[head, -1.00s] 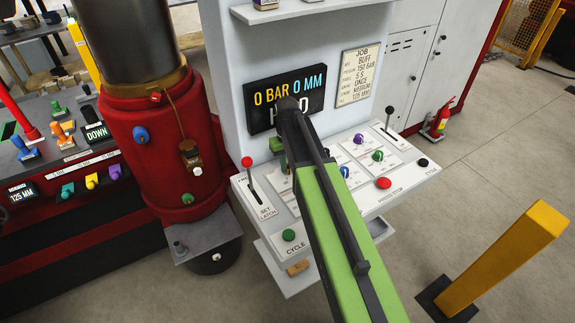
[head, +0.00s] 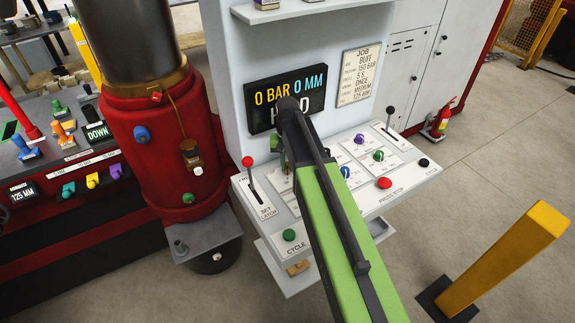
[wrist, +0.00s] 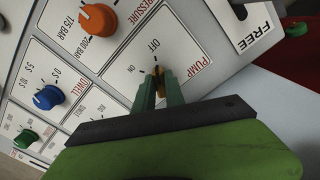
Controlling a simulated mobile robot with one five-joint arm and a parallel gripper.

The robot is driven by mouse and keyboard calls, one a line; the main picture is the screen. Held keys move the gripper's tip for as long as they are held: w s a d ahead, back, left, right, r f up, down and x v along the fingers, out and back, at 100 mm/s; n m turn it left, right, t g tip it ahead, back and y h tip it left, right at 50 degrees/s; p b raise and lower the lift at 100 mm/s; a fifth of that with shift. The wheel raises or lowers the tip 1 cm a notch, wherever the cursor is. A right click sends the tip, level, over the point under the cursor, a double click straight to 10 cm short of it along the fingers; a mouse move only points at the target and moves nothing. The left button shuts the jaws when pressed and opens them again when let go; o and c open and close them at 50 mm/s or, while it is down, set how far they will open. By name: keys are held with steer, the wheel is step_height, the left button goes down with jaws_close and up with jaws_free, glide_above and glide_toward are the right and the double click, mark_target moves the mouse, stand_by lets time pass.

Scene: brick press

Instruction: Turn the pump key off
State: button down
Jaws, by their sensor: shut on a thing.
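The pump key (wrist: 158,71) is a small brass-coloured key on the white plate marked PUMP, with OFF and ON labels (wrist: 147,56), in the wrist view. My gripper (wrist: 159,80) is at the plate, its two green fingers shut on the key. A dark mark on the plate just beyond the key lies near the word OFF. The fingers cover much of the key, so its exact angle is hard to tell. In the head view my green arm reaches over the console (head: 345,215) and hides most of the gripper.
Close by are an orange knob (wrist: 98,20), a blue knob (wrist: 48,97) and a green knob (wrist: 26,139). A red-topped lever (head: 248,163) stands left of the key. The display (head: 285,98) reads 0 BAR 0 MM. A yellow post (head: 505,260) stands at right.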

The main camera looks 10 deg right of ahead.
mark_target(287, 166)
steer(key=c, duration=1.4)
jaws_free()
step_height(287, 166, up, 17)
steer(key=p, duration=1.7)
steer(key=shift+r, duration=0.2)
